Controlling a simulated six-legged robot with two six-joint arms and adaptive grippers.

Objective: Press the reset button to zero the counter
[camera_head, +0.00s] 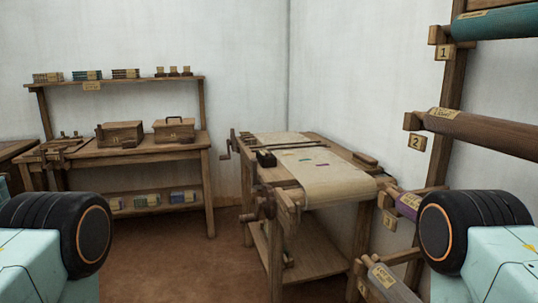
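No counter or reset button can be made out clearly. A small dark box (265,158) sits near the left edge of a wooden table (322,147) with cream cloth (338,178) stretched over it; at this size I cannot tell whether it is the counter. My two mint-coloured arms with black round joints show at the lower left and lower right. Neither gripper is in view.
A wooden workbench (88,158) stands at the left wall with a wooden box (120,133) and a handled box (174,130). Cranks stick out from the table's left side. A rack (452,85) of numbered rolls stands at the right. The brown floor (170,262) between is clear.

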